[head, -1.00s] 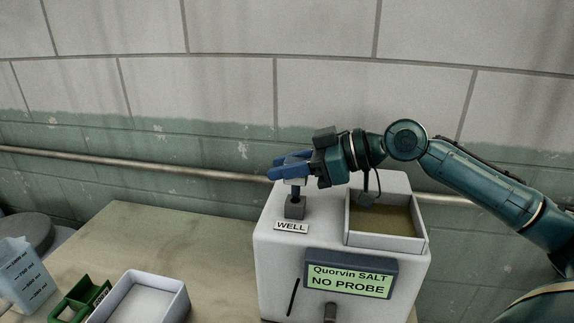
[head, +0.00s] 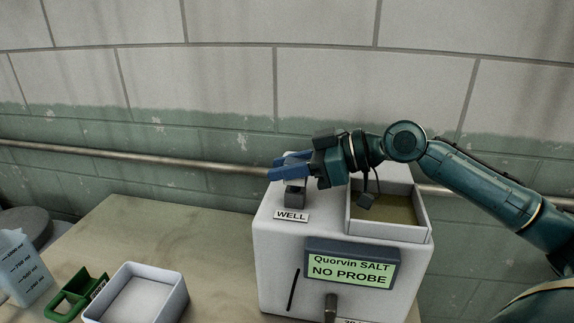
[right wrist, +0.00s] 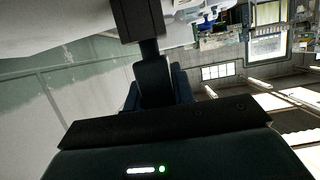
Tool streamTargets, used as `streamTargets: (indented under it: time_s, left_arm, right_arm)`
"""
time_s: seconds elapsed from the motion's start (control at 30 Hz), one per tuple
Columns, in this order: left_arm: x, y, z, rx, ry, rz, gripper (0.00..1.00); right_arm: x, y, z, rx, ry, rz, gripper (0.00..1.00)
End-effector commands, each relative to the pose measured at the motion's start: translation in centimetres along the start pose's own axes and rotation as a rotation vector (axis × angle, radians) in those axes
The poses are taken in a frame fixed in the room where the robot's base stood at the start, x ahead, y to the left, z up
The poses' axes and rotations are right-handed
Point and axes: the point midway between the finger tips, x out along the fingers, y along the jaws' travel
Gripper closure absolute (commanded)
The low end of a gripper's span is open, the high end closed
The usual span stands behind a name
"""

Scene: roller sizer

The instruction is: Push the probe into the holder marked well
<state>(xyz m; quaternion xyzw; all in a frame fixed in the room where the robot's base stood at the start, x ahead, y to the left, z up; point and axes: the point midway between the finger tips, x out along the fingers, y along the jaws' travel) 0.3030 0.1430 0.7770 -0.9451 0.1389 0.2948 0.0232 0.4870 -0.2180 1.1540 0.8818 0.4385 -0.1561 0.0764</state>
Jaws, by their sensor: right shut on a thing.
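My right gripper (head: 283,166) has blue fingers and is shut on the probe (head: 295,182), of which a pale grey part shows below the fingers. The gripper is directly above the holder (head: 295,198), a small dark grey block behind the label "WELL". In the right wrist view, the probe's dark handle (right wrist: 153,82) is between the fingers (right wrist: 154,95). A short length of black shaft runs from it to the dark block of the holder (right wrist: 139,20). How deep the tip is cannot be seen. My left gripper is not in view.
The holder is on a white machine (head: 280,255) whose display (head: 350,268) reads "Quorvin SALT NO PROBE". An open bin (head: 388,232) with brownish contents is right of the holder. A white tray (head: 178,305), green rack (head: 66,302) and measuring jug (head: 22,270) stand left.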

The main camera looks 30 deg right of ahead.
Motion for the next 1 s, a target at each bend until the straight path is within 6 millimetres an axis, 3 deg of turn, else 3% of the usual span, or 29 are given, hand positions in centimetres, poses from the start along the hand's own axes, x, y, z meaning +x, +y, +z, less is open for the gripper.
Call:
streamTargets:
  time_s: [0.5,0.53,0.8,1.0]
  left_arm:
    - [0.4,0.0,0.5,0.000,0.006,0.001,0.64]
    - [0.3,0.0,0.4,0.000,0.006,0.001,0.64]
    - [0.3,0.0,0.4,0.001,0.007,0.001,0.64]
    - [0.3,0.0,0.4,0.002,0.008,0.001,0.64]
  right_arm:
    - [0.5,0.0,1.4,0.000,0.000,0.000,0.97]
    - [0.5,0.0,1.2,0.000,0.000,0.000,0.73]
    - [0.4,0.0,1.2,0.000,0.000,0.000,0.51]
    - [0.5,0.0,1.2,0.000,0.000,0.000,0.50]
